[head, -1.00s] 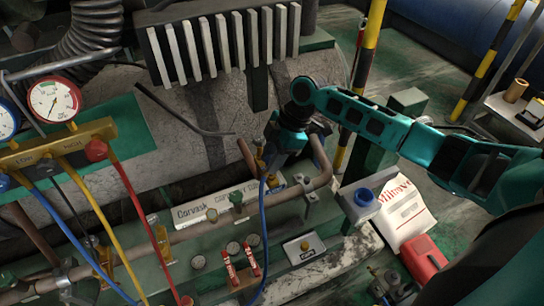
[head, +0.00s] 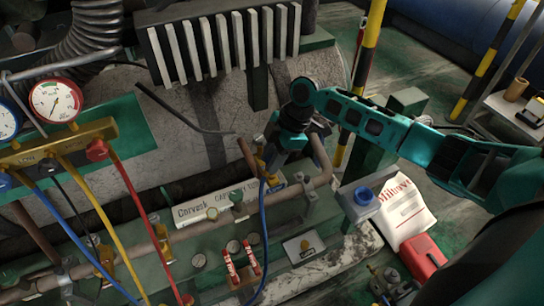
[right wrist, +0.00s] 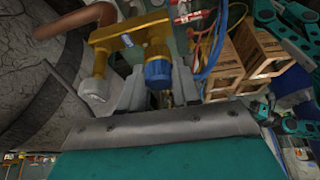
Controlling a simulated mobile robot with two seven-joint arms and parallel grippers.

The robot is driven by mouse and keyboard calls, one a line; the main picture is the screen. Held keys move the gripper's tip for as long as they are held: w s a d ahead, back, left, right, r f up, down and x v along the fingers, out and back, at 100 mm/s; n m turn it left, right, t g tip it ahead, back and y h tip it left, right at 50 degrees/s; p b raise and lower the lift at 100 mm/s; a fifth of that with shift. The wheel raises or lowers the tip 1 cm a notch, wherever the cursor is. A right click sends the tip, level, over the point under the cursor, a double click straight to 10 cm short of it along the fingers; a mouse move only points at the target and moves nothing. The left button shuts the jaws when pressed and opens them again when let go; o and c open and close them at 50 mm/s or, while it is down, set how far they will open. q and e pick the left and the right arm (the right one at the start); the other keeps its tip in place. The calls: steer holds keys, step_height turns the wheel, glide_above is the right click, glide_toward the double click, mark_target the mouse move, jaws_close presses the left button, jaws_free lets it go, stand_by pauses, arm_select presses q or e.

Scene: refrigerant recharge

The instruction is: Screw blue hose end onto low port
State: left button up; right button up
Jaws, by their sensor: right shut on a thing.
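My right gripper (head: 268,158) reaches down to the brass valve on the pipework in the head view. In the right wrist view its two grey fingers (right wrist: 157,92) stand either side of the blue hose end (right wrist: 157,70), and it is shut on it. The blue hose end sits directly against the brass port fitting (right wrist: 128,33), in line with it; how far it is threaded cannot be seen. The blue hose (head: 263,215) hangs down below the gripper in the head view.
The brass gauge manifold (head: 60,146) with yellow and red hoses is at the left. In the right wrist view, wooden crates (right wrist: 262,50) are at the right.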

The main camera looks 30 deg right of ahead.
steer(key=shift+f+b, duration=0.45)
steer(key=shift+f, duration=0.45)
steer(key=shift+r, duration=0.1)
steer(key=shift+m+p, duration=0.4)
steer(key=shift+p, duration=0.2)
steer(key=shift+m+t+p, duration=0.5)
steer(key=shift+m+p, duration=0.4)
steer(key=shift+p, duration=0.1)
steer(key=shift+m, duration=0.3)
steer(key=shift+m+t, duration=0.3)
steer(key=shift+h, duration=0.3)
